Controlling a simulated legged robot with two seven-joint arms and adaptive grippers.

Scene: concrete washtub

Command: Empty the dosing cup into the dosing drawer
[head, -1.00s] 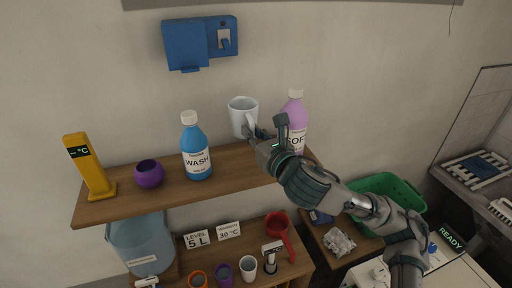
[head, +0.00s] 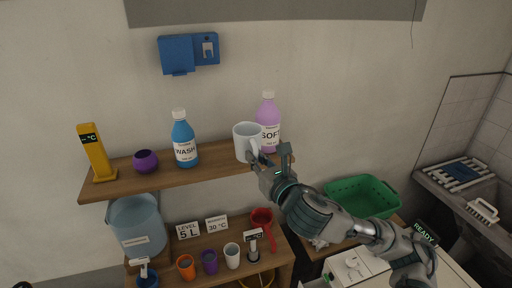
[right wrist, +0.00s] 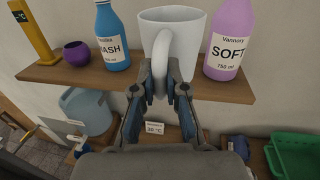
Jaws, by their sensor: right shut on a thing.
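My right gripper (head: 262,163) is shut on the handle of a white mug (head: 244,141). The mug is upright at the right part of the upper shelf, just left of the lilac SOFT bottle (head: 267,125). In the right wrist view the mug (right wrist: 178,42) stands between the WASH and SOFT bottles, with the fingers (right wrist: 160,88) around its handle. I cannot tell whether its base touches the shelf. Small orange (head: 186,268), purple (head: 209,262) and white (head: 232,257) cups stand on the lower shelf. No dosing drawer can be made out. My left gripper is not in view.
The upper shelf (head: 215,160) also holds a blue WASH bottle (head: 184,140), a purple bowl (head: 145,161) and a yellow thermometer stand (head: 95,152). A red scoop (head: 262,217) lies below.

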